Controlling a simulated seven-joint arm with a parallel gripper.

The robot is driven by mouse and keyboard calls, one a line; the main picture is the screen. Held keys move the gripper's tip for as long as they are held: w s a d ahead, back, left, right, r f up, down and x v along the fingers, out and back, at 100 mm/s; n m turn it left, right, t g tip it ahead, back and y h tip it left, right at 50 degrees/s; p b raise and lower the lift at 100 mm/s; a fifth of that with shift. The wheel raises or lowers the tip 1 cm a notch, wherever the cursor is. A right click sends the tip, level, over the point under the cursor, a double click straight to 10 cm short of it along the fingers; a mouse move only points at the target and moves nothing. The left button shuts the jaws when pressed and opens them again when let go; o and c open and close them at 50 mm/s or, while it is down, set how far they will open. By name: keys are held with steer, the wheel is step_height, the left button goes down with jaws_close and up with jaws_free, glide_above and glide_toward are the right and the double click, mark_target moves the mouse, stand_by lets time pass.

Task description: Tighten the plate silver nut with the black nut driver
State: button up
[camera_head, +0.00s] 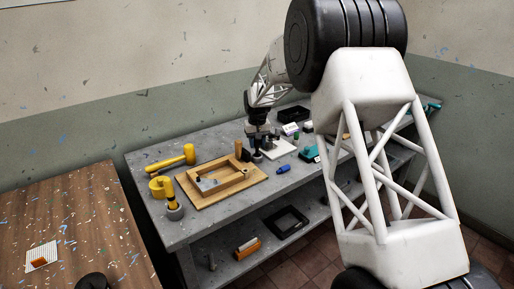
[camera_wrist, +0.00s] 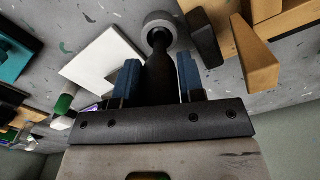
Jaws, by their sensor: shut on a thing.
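My gripper (camera_head: 258,138) is over the grey workbench, left of the white plate (camera_head: 283,148). In the wrist view my gripper (camera_wrist: 159,78) has its two blue fingers shut on the dark handle of the black nut driver (camera_wrist: 160,65). The tool's far end points at a grey round holder (camera_wrist: 174,20), which also shows below the gripper in the head view (camera_head: 257,157). I cannot tell whether the tip is inside the holder or just above it. The white plate (camera_wrist: 100,62) lies beside the tool in the wrist view. I cannot make out the silver nut.
A wooden frame (camera_head: 205,192) lies left of the gripper, with a yellow mallet (camera_head: 172,158) behind it. A blue item (camera_head: 283,170) lies near the front edge. A black tray (camera_head: 287,222) is on the lower shelf.

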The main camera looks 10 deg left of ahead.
steer(key=shift+r, duration=2.35)
steer(key=shift+s+r, duration=0.1)
steer(key=shift+s, duration=0.05)
steer(key=shift+s+a+r, duration=0.1)
steer(key=shift+s+r, duration=0.15)
steer(key=shift+s, duration=0.15)
steer(key=s+a+r, duration=0.2)
steer(key=s+a, duration=0.1)
steer(key=s, duration=0.4)
steer(key=s+a+r, duration=0.1)
steer(key=s+a, duration=0.3)
steer(key=s, duration=0.3)
steer(key=s+a+r, duration=0.2)
steer(key=s+a, duration=0.2)
steer(key=s, duration=0.3)
steer(key=shift+a+r, duration=0.1)
steer(key=shift+r, duration=0.25)
steer(key=shift+f, duration=2.3)
steer(key=shift+f, duration=1)
steer(key=shift+m, duration=0.6)
